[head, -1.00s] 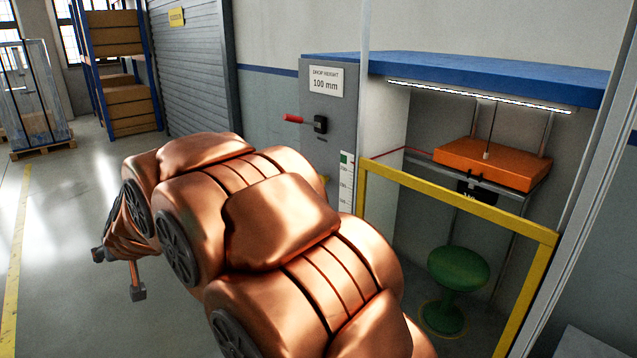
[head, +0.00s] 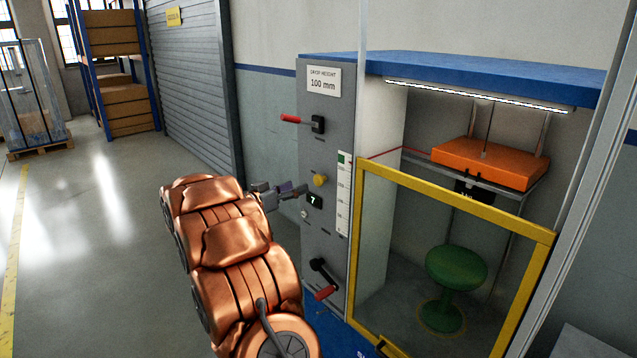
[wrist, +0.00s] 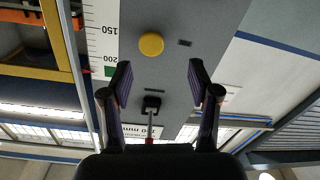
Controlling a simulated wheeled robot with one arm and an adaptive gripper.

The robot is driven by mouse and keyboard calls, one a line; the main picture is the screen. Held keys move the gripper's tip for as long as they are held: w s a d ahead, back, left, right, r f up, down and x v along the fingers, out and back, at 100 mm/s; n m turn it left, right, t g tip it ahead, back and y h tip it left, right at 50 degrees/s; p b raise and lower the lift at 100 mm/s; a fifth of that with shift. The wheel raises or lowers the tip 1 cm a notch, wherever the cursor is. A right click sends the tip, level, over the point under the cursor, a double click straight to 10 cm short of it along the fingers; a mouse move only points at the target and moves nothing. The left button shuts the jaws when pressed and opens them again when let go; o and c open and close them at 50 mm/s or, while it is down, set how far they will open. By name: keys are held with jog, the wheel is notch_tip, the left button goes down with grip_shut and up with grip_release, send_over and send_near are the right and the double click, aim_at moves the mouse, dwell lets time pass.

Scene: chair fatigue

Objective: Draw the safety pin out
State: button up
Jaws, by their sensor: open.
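A round yellow knob (head: 320,180) sits on the grey control panel (head: 335,130), left of the guarded test bay. It is likely the head of the safety pin; any shaft is hidden. It also shows face-on in the wrist view (wrist: 151,44). My gripper (head: 290,192) is just left of the panel in the head view, close to the knob's height. In the wrist view my gripper (wrist: 160,72) has two fingers spread wide with nothing between them. The knob lies beyond the fingertips, slightly left of centre, and appears untouched.
A red-handled lever (head: 292,119) sticks out above the knob. A red-handled crank (head: 325,292) is below it. A yellow-framed guard (head: 455,203) fronts the bay with a green stool (head: 456,268) and an orange block (head: 490,163).

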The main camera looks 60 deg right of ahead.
aim_at(317, 183)
jog(key=shift+g, duration=0.5)
jog(key=shift+s+p+x, duration=0.2)
jog(key=shift+p+x, duration=0.25)
jog(key=shift+x, duration=1.6)
jog(key=shift+s+p+x, duration=0.2)
jog(key=shift+p+x, duration=0.2)
jog(key=shift+x, duration=1.7)
jog(key=shift+a+f, duration=0.15)
grip_shut()
